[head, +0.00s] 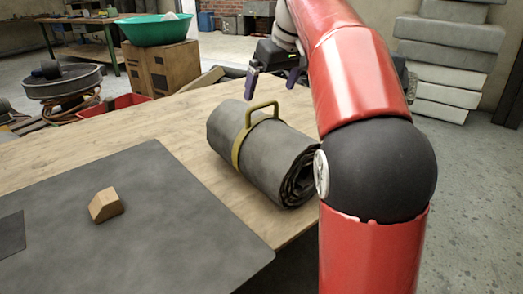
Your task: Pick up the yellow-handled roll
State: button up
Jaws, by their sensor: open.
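The yellow-handled roll (282,165) is a dark grey rolled sheet lying on its side on the wooden table. A yellow strap wraps around it, and a yellow handle (263,106) stands up from its top. My gripper (271,89) is open and empty, above and a little behind the handle, with its dark purple fingers pointing down. It appears apart from the handle. My red arm passes in front at the right, near the roll's right end.
A dark grey mat (150,240) covers the table's near left, with a small wooden block (105,205) on it. Behind the table are a cardboard box (160,68) with a green bowl (157,29) and a red bin (113,105). Bare wood (180,125) lies left of the roll.

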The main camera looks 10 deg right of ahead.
aim_at(262, 106)
jog(key=shift+w, duration=0.45)
jog(key=shift+w+a+f, duration=0.1)
jog(key=shift+w+f, duration=0.1)
jog(key=shift+f, duration=0.05)
jog(key=b+x, duration=0.1)
jog(key=x, duration=0.1)
jog(key=b+x, duration=0.1)
jog(key=x, duration=0.1)
jog(key=b+x, duration=0.1)
jog(key=x, duration=0.2)
jog(key=shift+s+f, duration=0.2)
jog(key=shift+s, duration=0.05)
jog(key=c, duration=0.9)
jog(key=shift+r, duration=0.25)
jog(key=shift+c, duration=0.8)
jog(key=shift+r, duration=0.1)
